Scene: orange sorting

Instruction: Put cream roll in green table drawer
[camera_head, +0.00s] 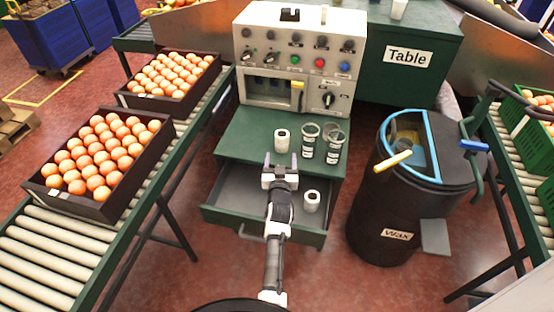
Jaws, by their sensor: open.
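The green table (250,125) has its drawer (225,205) pulled open at the front. One white roll with a dark hole in its top, which looks like a cream roll (282,141), stands on the table top. A second similar white roll (311,201) stands inside the drawer, at its right side. My gripper (281,162) is open and empty, above the drawer's back part and near the table's front edge. Its fingers point toward the roll on the table top, apart from it. My arm hides part of the drawer's middle.
Labelled glass jars (309,140) stand right of the roll on the table. A control panel (300,55) rises behind. A black wax barrel (380,205) stands close at right. At left, a roller conveyor (50,240) carries crates of oranges (150,112).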

